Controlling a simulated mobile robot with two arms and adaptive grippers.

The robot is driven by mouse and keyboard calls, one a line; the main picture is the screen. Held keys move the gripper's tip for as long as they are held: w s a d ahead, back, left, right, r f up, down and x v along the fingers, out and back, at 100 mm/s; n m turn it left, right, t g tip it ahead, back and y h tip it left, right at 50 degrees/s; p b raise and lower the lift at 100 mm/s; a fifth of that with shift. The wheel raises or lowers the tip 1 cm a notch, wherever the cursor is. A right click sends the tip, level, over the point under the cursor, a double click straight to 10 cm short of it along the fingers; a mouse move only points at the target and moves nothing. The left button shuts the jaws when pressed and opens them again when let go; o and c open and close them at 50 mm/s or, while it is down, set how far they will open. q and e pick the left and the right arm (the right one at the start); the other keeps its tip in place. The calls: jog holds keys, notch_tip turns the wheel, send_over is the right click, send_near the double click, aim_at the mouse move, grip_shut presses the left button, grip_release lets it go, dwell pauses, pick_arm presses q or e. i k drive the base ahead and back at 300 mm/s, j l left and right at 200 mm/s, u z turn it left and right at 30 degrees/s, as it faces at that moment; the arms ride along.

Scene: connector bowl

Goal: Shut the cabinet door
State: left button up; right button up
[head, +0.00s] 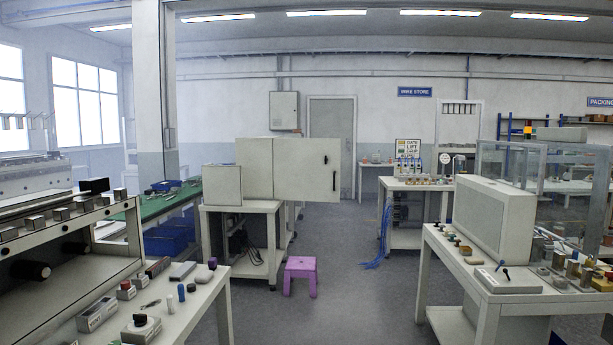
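A pale cabinet (254,166) stands on a white bench in the middle of the head view. Its door (304,168) reaches out to the right of the box, past the bench's right side, and looks open. A dark upright handle (334,180) is near the door's right edge, with a small dark lock above it. The inside of the cabinet is hidden. Neither of my grippers shows in the head view.
A purple stool (300,275) stands on the floor in front of the cabinet's bench (240,212). Workbenches with small parts flank the near left and right (500,296). Blue cables (378,240) hang to the floor. The central floor (350,300) is clear.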

aim_at(301, 172)
jog(key=i+z, duration=0.15)
jog(key=i, duration=3.1)
jog(key=i+u, duration=0.1)
jog(key=i, duration=1.3)
jog(key=i+l, duration=0.2)
jog(key=i, duration=1.2)
jog(key=i+j+u, duration=0.05)
